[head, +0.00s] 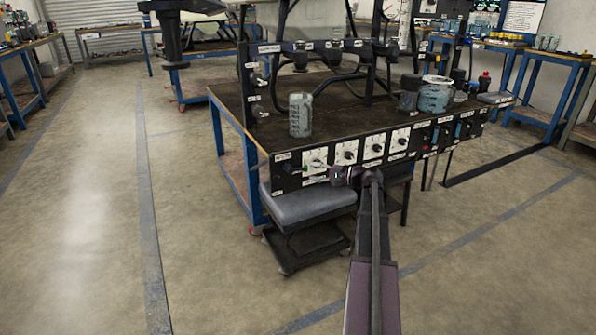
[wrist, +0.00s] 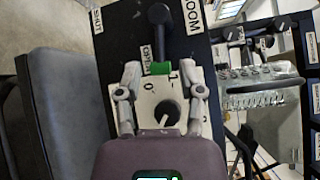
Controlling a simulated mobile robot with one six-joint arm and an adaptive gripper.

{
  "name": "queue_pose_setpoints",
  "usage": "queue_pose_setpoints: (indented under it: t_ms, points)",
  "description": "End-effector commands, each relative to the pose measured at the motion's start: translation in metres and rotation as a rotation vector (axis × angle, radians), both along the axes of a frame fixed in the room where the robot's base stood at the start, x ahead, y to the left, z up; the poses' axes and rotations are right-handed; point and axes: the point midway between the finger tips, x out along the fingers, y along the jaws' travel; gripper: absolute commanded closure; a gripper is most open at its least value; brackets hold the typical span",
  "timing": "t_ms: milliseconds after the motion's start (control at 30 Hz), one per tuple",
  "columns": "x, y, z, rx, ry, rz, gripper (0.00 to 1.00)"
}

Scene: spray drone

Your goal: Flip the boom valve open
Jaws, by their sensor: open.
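The boom valve (wrist: 160,30) shows in the wrist view as a dark lever with a round end and a green part at its near end. It sits on the black panel beside a partly cut-off label that reads BOOM. A small OPEN-like label is left of the lever, and a SHUT-like label is farther left. My gripper (wrist: 160,76) is open, one finger on each side of the green part, with gaps to it. In the head view my gripper (head: 340,174) is at the left part of the panel front.
A white plate with a round dial (wrist: 168,112) lies between my fingers, below the lever. The front panel (head: 300,178) carries more dials and switches to the right. A grey stool (head: 308,205) stands below the panel. A clear jug (head: 300,115) stands on the bench. Floor at left is free.

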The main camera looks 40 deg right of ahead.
Motion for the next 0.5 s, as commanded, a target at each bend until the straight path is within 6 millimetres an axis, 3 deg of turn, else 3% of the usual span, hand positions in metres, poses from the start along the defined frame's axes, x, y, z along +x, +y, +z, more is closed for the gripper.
queue_pose_setpoints:
  t_ms: [200,500]
  points:
    - [0.027,0.021,-0.002,0.000,0.000,0.003,0.50]
    - [0.048,0.036,-0.003,0.000,0.000,0.000,0.50]
